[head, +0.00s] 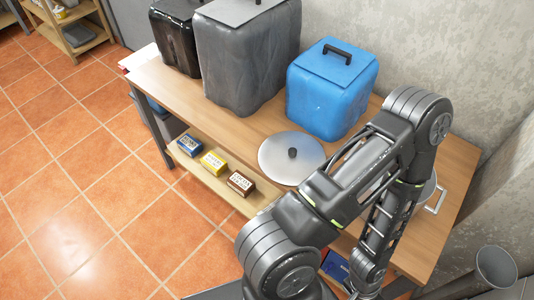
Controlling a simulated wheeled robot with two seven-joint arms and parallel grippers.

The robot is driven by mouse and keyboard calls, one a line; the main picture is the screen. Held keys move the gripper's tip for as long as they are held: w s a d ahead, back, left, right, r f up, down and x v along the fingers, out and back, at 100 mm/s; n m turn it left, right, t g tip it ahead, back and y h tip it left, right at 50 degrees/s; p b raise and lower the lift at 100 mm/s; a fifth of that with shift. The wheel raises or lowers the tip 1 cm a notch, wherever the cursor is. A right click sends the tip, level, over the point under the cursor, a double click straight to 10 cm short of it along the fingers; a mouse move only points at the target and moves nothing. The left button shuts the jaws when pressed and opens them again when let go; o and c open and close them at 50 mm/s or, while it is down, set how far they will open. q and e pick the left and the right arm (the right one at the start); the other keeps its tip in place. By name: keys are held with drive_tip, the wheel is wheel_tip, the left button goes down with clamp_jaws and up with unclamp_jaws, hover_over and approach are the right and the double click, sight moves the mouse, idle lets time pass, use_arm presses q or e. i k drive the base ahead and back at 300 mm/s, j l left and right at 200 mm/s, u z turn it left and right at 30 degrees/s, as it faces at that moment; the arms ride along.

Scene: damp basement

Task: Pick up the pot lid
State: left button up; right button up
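The pot lid (272,153) is a round silver-grey disc with a black knob on top. It lies flat on the wooden table, in front of the blue container and near the table's front edge. One of my arms crosses the right half of the view, its links just right of the lid and partly over the table. Neither gripper's fingers can be made out. No gripper is seen at the lid.
A blue container (325,95), a grey one (245,60) and a black one (177,38) stand along the back of the wooden table (250,125). A lower shelf holds blue, yellow and brown boxes (240,183). A pale handle (436,201) shows behind my arm.

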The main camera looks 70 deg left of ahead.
sight(286, 158)
drive_tip(key=u, duration=2.15)
drive_tip(key=j+u, duration=0.35)
drive_tip(key=j, duration=0.15)
